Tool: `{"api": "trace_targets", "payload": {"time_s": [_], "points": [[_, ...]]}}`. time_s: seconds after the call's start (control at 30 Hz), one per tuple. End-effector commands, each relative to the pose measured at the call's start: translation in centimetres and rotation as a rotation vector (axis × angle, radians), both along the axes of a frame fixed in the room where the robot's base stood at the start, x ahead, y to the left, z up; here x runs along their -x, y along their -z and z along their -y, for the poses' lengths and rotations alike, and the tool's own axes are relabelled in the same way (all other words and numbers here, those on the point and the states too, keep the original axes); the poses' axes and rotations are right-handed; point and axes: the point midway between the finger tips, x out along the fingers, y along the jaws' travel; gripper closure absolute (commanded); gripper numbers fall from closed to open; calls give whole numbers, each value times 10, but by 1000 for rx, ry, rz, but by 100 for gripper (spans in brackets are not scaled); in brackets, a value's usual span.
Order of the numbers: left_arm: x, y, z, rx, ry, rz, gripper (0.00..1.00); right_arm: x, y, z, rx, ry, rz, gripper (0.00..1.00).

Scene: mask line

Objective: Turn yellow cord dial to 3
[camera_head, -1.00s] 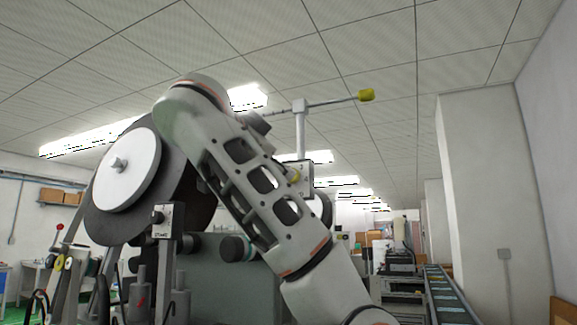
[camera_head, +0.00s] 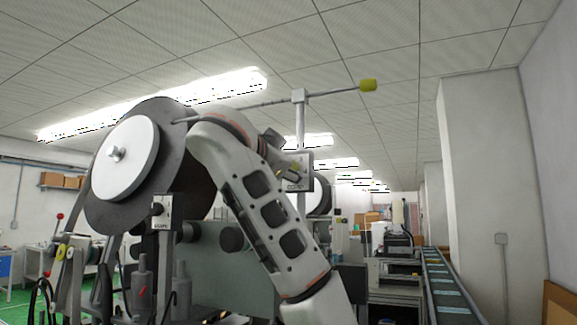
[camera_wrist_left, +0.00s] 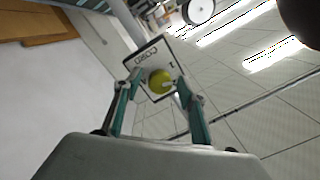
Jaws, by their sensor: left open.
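The yellow cord dial (camera_wrist_left: 160,81) is a round knob on a pale panel (camera_wrist_left: 146,62) marked CORD, which appears upside down in the left wrist view. A digit that looks like 1 is printed beside the knob. In the head view the dial (camera_head: 294,168) sits on a small box (camera_head: 300,185) on a post, partly covered by my left arm. My left gripper (camera_wrist_left: 158,84) is open, its two teal fingers on either side of the knob. I cannot tell whether they touch it. The dial's pointer is too small to read. My right gripper is not in view.
A large black reel with a white hub (camera_head: 126,160) stands at left. A second grey box (camera_head: 167,212) on a post is below it. A rod with a yellow end (camera_head: 368,86) crosses above the dial. A conveyor (camera_head: 445,285) runs along the right.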

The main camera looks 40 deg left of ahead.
Motion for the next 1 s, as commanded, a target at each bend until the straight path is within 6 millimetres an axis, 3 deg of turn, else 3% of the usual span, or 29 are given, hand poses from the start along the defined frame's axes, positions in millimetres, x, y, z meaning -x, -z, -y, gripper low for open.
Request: {"api": "trace_targets", "payload": {"time_s": [0.17,0.3,0.33,0.67,1.0], "points": [[0,0,0,0,-1,-1,59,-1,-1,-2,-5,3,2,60],[0,0,0,0,-1,-1,95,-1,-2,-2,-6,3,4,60],[0,0,0,0,-1,-1,97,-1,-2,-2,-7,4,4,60],[0,1,0,-26,0,-8,97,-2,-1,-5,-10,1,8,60],[1,2,0,-216,0,-68,97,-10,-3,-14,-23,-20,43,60]]}}
